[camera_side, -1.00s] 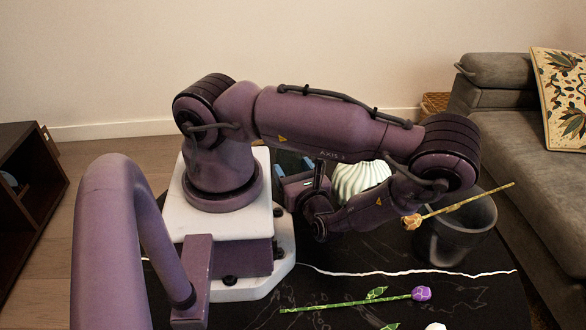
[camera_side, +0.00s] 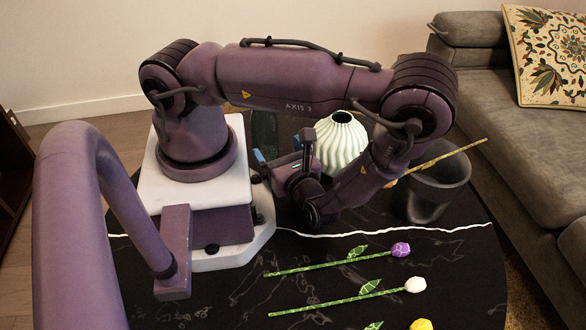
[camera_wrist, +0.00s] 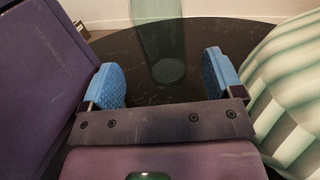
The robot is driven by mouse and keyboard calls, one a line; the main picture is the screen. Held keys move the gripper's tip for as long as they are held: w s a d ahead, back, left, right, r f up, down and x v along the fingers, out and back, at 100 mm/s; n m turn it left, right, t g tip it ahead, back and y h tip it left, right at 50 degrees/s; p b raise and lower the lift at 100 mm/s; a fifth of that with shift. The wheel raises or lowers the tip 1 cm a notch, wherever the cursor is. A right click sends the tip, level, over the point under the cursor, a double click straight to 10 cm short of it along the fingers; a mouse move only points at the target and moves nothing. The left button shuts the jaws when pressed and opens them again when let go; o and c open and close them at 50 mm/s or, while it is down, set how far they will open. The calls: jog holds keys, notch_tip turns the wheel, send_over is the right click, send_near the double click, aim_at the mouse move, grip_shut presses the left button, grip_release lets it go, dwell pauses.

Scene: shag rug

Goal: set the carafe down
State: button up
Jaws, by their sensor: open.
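The carafe is clear, green-tinted glass. It stands upright on the dark table, at the top centre of the wrist view (camera_wrist: 160,45). In the side view the carafe (camera_side: 264,130) shows as a dark glass shape behind my gripper, left of the ribbed vase. My gripper (camera_side: 283,148) is open, its blue fingers spread wide. In the wrist view my gripper (camera_wrist: 163,82) has nothing between its fingers, and the carafe stands beyond the fingertips, apart from them. The carafe's top is cut off in the wrist view.
A pale ribbed vase (camera_side: 341,146) stands close to the right of my gripper. A dark bucket (camera_side: 436,190) with a long flower stem across it is further right. Several loose flowers, one purple-headed (camera_side: 400,249), lie at the table's front. A grey sofa (camera_side: 500,90) borders the right.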

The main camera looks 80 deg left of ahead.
jog(key=v, duration=0.7)
jog(key=shift+w+d+r, duration=0.1)
jog(key=shift+d, duration=0.1)
